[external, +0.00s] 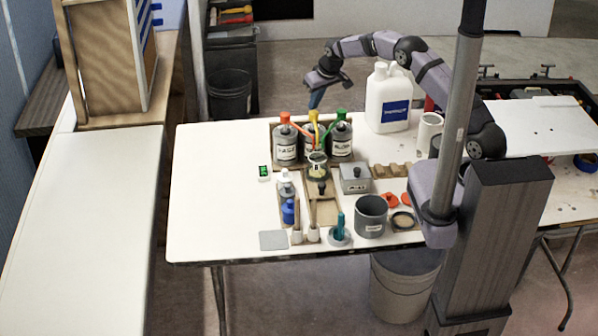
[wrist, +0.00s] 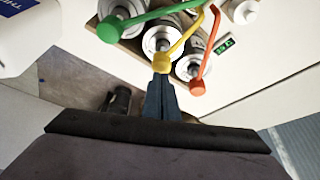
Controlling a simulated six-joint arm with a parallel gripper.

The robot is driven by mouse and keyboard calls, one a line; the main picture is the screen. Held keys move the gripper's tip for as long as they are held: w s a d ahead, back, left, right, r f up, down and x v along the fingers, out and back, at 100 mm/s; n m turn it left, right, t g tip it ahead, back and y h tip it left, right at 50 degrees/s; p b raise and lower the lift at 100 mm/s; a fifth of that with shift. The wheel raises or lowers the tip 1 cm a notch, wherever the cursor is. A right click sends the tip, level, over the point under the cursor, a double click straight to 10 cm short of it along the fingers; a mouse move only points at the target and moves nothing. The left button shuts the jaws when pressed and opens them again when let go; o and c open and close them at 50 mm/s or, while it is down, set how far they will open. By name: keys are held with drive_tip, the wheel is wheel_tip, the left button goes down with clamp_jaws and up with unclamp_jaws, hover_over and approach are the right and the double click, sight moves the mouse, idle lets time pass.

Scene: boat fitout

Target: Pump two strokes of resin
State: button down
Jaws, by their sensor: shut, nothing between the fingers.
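Three dark pump cans stand in a wooden tray (external: 274,135) at the back of the table. Their pump heads are orange (external: 284,117), yellow (external: 313,115) and green (external: 341,114), with spouts that come together above a small cup (external: 317,160). My gripper (external: 315,101) is shut and empty, pointing down behind the pumps. In the wrist view its blue fingers (wrist: 161,90) are close to the yellow pump head (wrist: 163,62). I cannot tell whether they touch. The green head (wrist: 109,29) is left, the orange head (wrist: 197,88) right.
A large white jug (external: 388,100) stands right of the cans. A small green display (external: 264,171) lies left of the tray. Bottles (external: 287,210), a grey box (external: 355,178) and a grey pot (external: 371,215) crowd the front. The table's left side is clear.

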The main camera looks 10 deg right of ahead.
drive_tip(key=shift+r+p, duration=0.9)
drive_tip(key=shift+r, duration=0.65)
drive_tip(key=shift+d, duration=0.25)
drive_tip(key=s+d+r+m+g+h, duration=0.15)
drive_tip(key=s+d, duration=0.35)
drive_tip(key=d, duration=0.5)
drive_tip(key=s+d+r+m, duration=0.1)
drive_tip(key=s+d+r, duration=0.3)
drive_tip(key=d, duration=0.6)
drive_tip(key=s+d+f+m+g, duration=0.1)
drive_tip(key=s+d, duration=0.6)
drive_tip(key=s, duration=0.5)
drive_tip(key=s+d+f+m+g, duration=0.1)
drive_tip(key=s+d+m, duration=0.1)
drive_tip(key=s+d, duration=0.5)
drive_tip(key=s, duration=0.5)
drive_tip(key=shift+s+h, duration=0.35)
